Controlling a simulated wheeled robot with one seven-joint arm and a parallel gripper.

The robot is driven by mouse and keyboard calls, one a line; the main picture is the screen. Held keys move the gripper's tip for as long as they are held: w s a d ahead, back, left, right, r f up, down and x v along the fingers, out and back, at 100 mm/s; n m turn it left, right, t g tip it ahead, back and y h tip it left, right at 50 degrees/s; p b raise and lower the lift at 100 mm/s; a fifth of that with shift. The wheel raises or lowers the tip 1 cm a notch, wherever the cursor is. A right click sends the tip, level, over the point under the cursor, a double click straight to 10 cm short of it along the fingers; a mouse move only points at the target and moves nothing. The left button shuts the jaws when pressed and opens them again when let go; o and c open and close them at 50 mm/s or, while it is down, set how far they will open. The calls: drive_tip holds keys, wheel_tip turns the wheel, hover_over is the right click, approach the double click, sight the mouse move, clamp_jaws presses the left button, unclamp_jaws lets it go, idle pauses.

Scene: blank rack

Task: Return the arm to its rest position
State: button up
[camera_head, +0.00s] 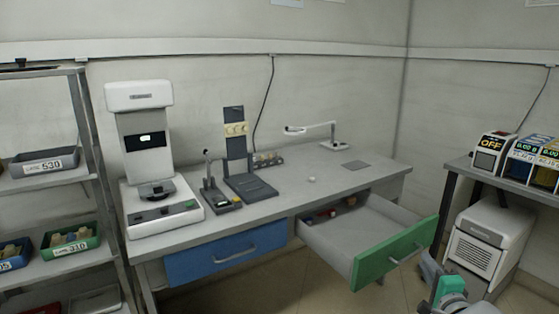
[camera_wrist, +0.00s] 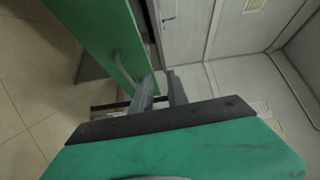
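My gripper (camera_head: 428,266) is at the lower right in the head view, just right of the green drawer front (camera_head: 396,252). In the wrist view its two grey fingers (camera_wrist: 162,84) stand apart with a gap between them and nothing held. The green drawer front also shows in the wrist view (camera_wrist: 98,38), with its handle (camera_wrist: 122,68) left of the fingers. The fingers appear apart from the handle, though the exact distance is hard to tell. The green drawer is pulled open, with small items (camera_head: 322,216) at its back.
The workbench (camera_head: 290,190) carries a white instrument (camera_head: 140,100), a dark stand (camera_head: 236,150) and a lamp (camera_head: 312,128). A blue drawer (camera_head: 225,257) is shut. A shelf with bins (camera_head: 70,241) is left; a side table (camera_head: 512,187) with boxes and a white unit (camera_head: 487,240) are right.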

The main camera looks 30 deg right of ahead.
drive_tip(key=w+a+r+n+g+y+p, duration=0.2)
drive_tip(key=w+a+r+n+y+p, duration=0.15)
drive_tip(key=w+a+n+p, duration=0.6)
drive_tip(key=w+a+r+n+g+y, duration=0.2)
drive_tip(key=w+a+y, duration=0.35)
drive_tip(key=a, duration=0.85)
drive_tip(key=s+a+r+n+g+p, duration=0.3)
drive_tip(key=a+n+p, duration=0.1)
drive_tip(key=a, duration=0.5)
drive_tip(key=s+a+r+n+g+p, duration=0.2)
drive_tip(key=a+r+n+g+p, duration=0.15)
drive_tip(key=a, duration=0.65)
drive_tip(key=s+a+r+n+g+p, duration=0.1)
drive_tip(key=s+a+r+n+p, duration=0.1)
drive_tip(key=s, duration=0.2)
drive_tip(key=s+a+r+n+g+p, duration=0.1)
drive_tip(key=s+a+r+n+p, duration=0.1)
drive_tip(key=s, duration=0.3)
drive_tip(key=shift+s+a, duration=0.25)
drive_tip(key=shift+a, duration=0.5)
